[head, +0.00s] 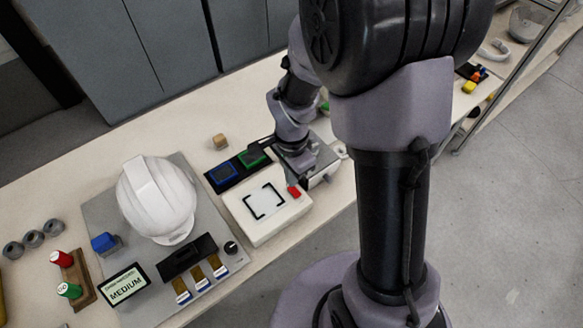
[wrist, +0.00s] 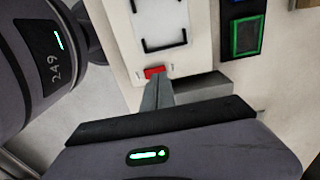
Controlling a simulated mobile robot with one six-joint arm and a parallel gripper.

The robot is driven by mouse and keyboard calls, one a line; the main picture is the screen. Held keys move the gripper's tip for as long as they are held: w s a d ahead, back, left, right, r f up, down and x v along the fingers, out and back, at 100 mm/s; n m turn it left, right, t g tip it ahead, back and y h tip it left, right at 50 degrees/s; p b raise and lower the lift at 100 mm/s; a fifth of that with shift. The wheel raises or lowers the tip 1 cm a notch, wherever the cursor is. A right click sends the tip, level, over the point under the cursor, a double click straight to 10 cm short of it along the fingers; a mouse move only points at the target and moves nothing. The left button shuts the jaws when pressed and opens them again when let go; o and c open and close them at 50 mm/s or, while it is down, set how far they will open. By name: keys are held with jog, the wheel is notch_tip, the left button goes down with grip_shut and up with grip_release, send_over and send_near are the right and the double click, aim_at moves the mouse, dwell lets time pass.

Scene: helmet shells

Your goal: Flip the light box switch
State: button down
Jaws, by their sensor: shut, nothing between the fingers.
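The light box (head: 262,228) is a white box with black corner marks around a lit-looking white panel, on the bench in the middle of the head view. Its red switch (head: 294,191) sits at the right corner of the box top. In the wrist view the light box (wrist: 122,38) is at the top, with the red switch (wrist: 155,72) at its lower edge. My gripper (wrist: 158,82) is shut and empty, its fingertips right at the switch. I cannot tell whether they touch it. In the head view the fingertips are mostly hidden by my own wrist.
A black tray (head: 210,181) with blue and green framed squares lies just behind the light box. A wooden block (head: 220,141) is farther back. A white helmet shell (head: 158,200) stands on a grey mat (head: 97,213) to the left, with a MEDIUM sign (head: 124,287) nearby.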

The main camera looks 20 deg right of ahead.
aim_at(292, 190)
jog(key=shift+f+b, duration=0.45)
jog(key=shift+f, duration=1.1)
jog(key=shift+f+b, duration=0.25)
jog(key=shift+b, duration=0.05)
jog(key=shift+s, duration=0.1)
